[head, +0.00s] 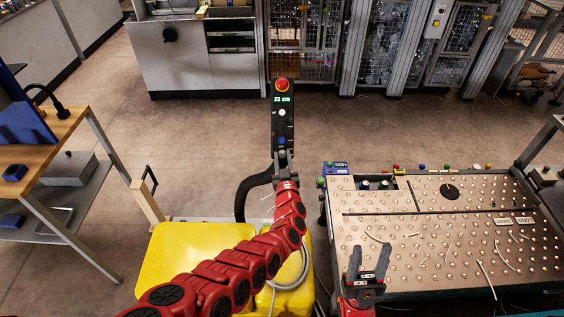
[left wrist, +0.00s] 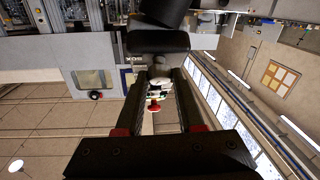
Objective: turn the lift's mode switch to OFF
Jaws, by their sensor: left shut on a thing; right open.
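The lift's control panel (head: 274,120) is a dark upright strip in the middle of the head view. It carries a red mushroom button (head: 282,85), a green display reading 22 cm, a pale round button (head: 282,112) and a blue part (head: 282,140) low down. My left gripper (head: 284,156) is at the panel's lower end, shut on what looks like the mode switch. Its fingers hide the switch, and I cannot read its setting. In the left wrist view my left gripper (left wrist: 158,78) reaches a dark part. My right gripper (head: 369,262) is open and empty above the ball table.
The ball table (head: 440,225), with loose strips on it, fills the lower right. Yellow covers (head: 180,255) lie below my left arm. A wooden-topped bench (head: 60,125) stands at the left. Fenced cabinets line the back, with open floor before them.

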